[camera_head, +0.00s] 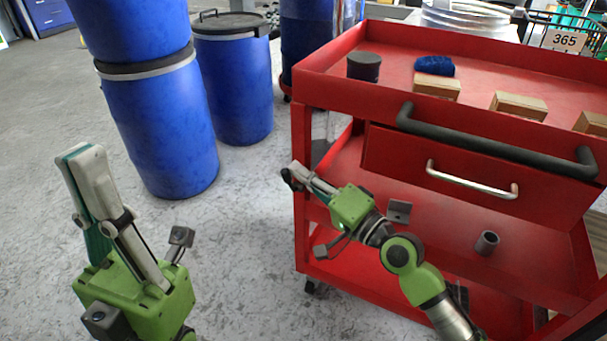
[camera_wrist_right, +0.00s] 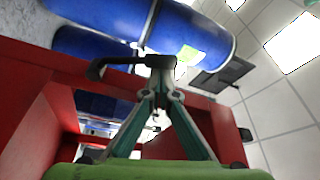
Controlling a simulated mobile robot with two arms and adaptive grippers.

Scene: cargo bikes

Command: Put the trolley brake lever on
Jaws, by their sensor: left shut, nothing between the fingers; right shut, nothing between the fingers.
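The red trolley (camera_head: 345,160) stands at the right in the head view. A dark lever-like piece (camera_head: 287,178) shows by its left front post; it appears to be the brake lever, but is small there. In the right wrist view this black lever (camera_wrist_right: 112,65) spans across the fingertips, one end bent. My right gripper (camera_head: 294,174) is shut, its tips at or touching the lever, with nothing held between them. It also shows in the right wrist view (camera_wrist_right: 158,80). My left gripper (camera_head: 80,152) is shut and empty, pointing up at the left, away from the trolley.
Several blue barrels (camera_head: 160,125) stand behind at the left. The trolley has a dark push handle (camera_head: 490,142) and a drawer handle (camera_head: 470,182). Wooden blocks (camera_head: 518,105) lie on top, a grey cylinder (camera_head: 487,243) on a lower shelf. The floor between left gripper and trolley is clear.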

